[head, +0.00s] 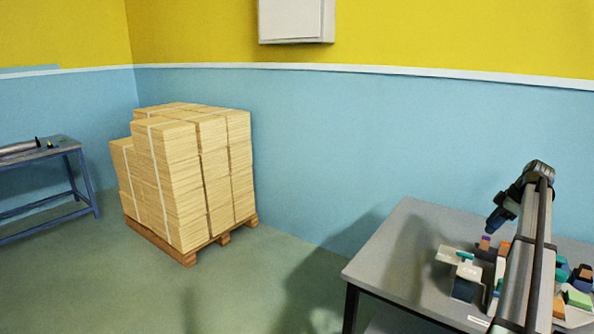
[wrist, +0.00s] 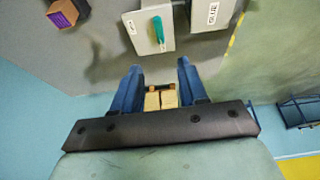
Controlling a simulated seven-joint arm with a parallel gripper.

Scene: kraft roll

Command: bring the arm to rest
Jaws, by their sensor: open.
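My arm stands at the right of the head view, over a grey table (head: 405,235). My gripper (head: 491,226) is blue and points down and to the left above the table. In the wrist view my gripper (wrist: 160,74) shows two blue fingers spread apart, with nothing held between them. The stacked pallet shows small and far off between the fingers. Part of the tabletop is hidden behind my arm in the head view.
Several small blocks and boxes crowd the table, among them a light box with a teal piece (wrist: 158,28) and a purple-sided block (wrist: 66,11). The table's left part is bare. A loaded pallet (head: 180,170) stands on open floor; a blue-framed bench (head: 60,150) is at far left.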

